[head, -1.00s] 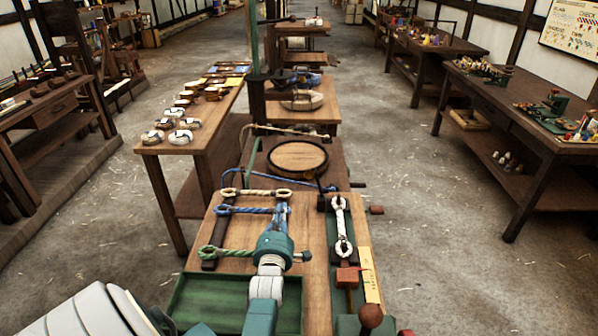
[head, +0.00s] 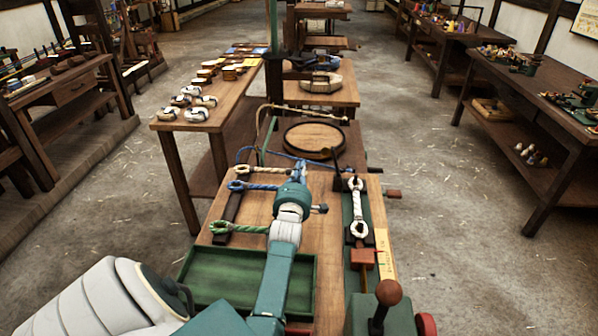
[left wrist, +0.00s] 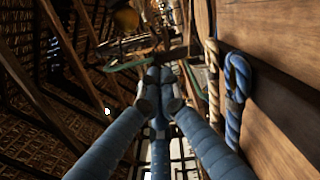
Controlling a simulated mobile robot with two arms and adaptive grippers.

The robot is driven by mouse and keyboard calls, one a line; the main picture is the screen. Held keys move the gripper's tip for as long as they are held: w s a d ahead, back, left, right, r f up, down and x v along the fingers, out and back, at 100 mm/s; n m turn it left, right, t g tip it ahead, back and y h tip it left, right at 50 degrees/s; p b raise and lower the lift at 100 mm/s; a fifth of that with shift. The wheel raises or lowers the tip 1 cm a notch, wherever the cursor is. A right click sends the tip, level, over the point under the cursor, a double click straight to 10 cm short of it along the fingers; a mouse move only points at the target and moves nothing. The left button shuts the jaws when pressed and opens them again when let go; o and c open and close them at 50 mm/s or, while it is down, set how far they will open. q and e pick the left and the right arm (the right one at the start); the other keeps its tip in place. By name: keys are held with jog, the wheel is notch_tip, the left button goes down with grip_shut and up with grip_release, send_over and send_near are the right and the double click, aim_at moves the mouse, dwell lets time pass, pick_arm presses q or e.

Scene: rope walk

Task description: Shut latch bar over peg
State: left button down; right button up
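My left gripper (head: 301,168) is over the far part of the wooden bench top, beside the rope ends. In the left wrist view its blue fingers (left wrist: 158,76) come together at the tips, with nothing clear between them. A green fixture (head: 374,208) right of it bears a white rope (head: 357,206) with an eye at each end, each around a peg or post. A dark upright bar (head: 336,160) stands at the fixture's far end, apart from my gripper. I cannot tell whether this is the latch bar, and its peg is not clear. My right gripper is not in view.
A dark rack (head: 229,208) at left holds cream, blue and green rope eyes. A green tray (head: 190,270) lies in front. A round dark-rimmed board (head: 312,138) lies beyond. A brown knob (head: 389,292) stands at the front right. The floor at right is clear.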

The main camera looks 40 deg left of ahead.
pick_arm(q)
jog(key=shift+f+b+x, duration=0.15)
jog(key=shift+b+x, duration=0.1)
jog(key=shift+x, duration=0.3)
jog(key=shift+f+b+x, duration=0.15)
jog(key=shift+b+x, duration=0.1)
jog(key=shift+x, duration=0.35)
jog(key=w+d+r, duration=0.1)
jog(key=w+d, duration=0.1)
jog(key=w, duration=0.1)
jog(key=shift+d+r, duration=0.3)
jog(key=shift+r, duration=0.1)
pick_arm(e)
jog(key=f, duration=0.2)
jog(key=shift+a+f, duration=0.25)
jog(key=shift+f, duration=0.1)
pick_arm(q)
jog(key=shift+a, duration=0.1)
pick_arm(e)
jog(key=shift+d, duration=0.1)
